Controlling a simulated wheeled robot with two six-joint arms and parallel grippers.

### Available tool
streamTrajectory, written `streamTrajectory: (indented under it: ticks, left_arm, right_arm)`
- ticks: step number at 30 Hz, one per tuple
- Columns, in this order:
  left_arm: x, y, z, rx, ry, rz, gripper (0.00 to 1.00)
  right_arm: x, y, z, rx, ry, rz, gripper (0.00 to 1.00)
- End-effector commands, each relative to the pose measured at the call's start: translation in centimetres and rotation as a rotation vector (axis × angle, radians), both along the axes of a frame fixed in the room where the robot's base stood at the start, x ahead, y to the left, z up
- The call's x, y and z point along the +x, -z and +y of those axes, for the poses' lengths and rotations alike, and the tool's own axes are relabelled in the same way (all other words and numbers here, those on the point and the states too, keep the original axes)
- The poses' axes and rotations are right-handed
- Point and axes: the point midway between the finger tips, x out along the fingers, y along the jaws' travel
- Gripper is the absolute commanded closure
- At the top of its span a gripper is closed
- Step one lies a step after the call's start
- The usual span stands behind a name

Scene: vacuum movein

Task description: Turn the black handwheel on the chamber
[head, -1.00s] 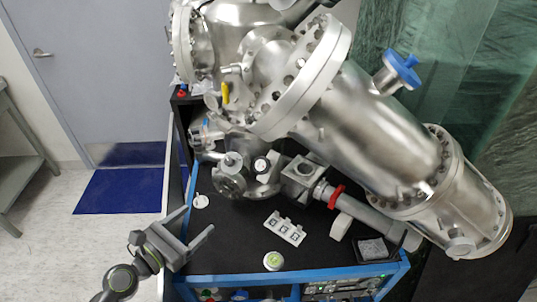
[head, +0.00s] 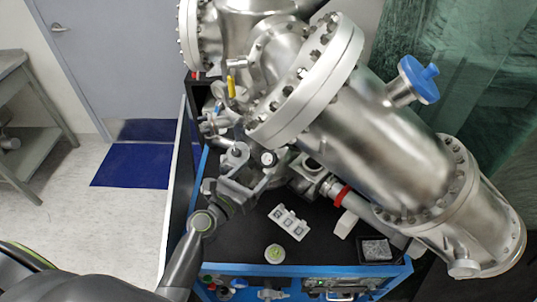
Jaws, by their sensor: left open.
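The steel chamber (head: 375,140) fills the upper right, tilted, with wide bolted flanges. My left gripper (head: 252,168) is open at the cluster of small fittings under the chamber's left flange. Its fingers overlap these fittings in the picture; I cannot tell whether they touch. A small round part with a dark rim and pale face (head: 268,158) shows by the fingers. A dark knob (head: 237,151) sits just left of it. I cannot tell which part is the black handwheel; it may be partly hidden by the gripper. My right gripper is not in view.
A blue handwheel (head: 419,79) is on the chamber's upper right port. The black cart top (head: 235,245) holds a small white block strip (head: 288,222) and a round pale green-centred item (head: 274,253). A grey bench (head: 22,125) stands at the far left.

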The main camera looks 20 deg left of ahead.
Motion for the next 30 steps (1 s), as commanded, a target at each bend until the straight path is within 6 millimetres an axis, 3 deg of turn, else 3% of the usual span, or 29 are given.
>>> streamTrajectory:
  ticks: [6,12,24,30]
  left_arm:
    - [4.1,-0.1,-1.3,-0.001,0.001,-0.001,0.30]
    - [6.3,0.0,-2.0,0.001,0.000,0.000,0.30]
    - [7.0,0.0,-2.2,0.000,-0.001,0.000,0.30]
    - [7.0,0.0,-2.2,0.001,-0.001,0.000,0.53]
  right_arm:
    - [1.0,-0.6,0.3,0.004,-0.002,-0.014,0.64]
    - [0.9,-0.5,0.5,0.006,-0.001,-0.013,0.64]
    - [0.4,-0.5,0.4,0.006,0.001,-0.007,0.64]
    - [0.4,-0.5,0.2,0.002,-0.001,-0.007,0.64]
